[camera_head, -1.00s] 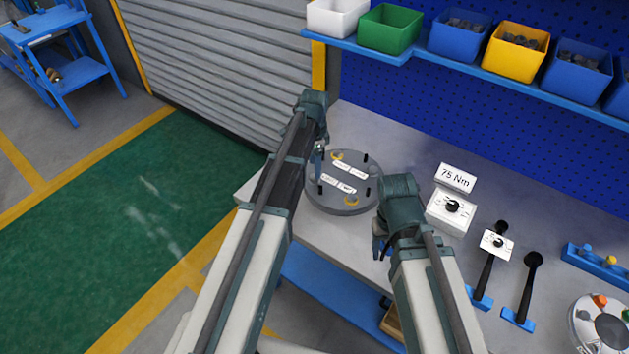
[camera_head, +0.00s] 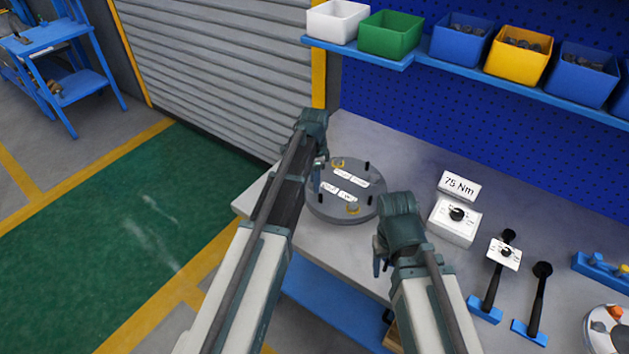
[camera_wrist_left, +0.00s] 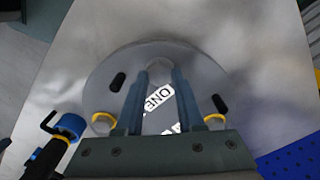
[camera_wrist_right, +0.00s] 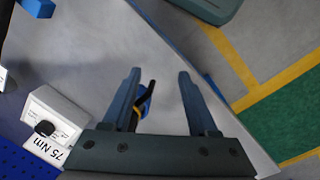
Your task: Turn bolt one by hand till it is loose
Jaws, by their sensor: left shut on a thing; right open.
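Bolt one (camera_wrist_left: 158,66) is a grey hex head at the rim of the round grey flange (camera_wrist_left: 205,68), by a white label (camera_wrist_left: 158,98) reading ONE. The flange lies flat on the bench in the head view (camera_head: 345,210). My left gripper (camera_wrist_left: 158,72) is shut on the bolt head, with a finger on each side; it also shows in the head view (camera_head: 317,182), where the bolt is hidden. How loose the bolt is cannot be seen. My right gripper (camera_wrist_right: 158,75) is open above the bench; in the head view (camera_head: 380,262) it is right of the flange.
Black pins (camera_wrist_left: 118,80) and yellow-ringed bolts (camera_wrist_left: 103,122) stand on the flange. A black, blue and yellow tool (camera_wrist_right: 145,100) shows between my right fingers, apparently below them. A white dial box (camera_head: 454,218) and black-handled tools (camera_head: 538,298) are to the right. Bins (camera_head: 391,33) line the shelf.

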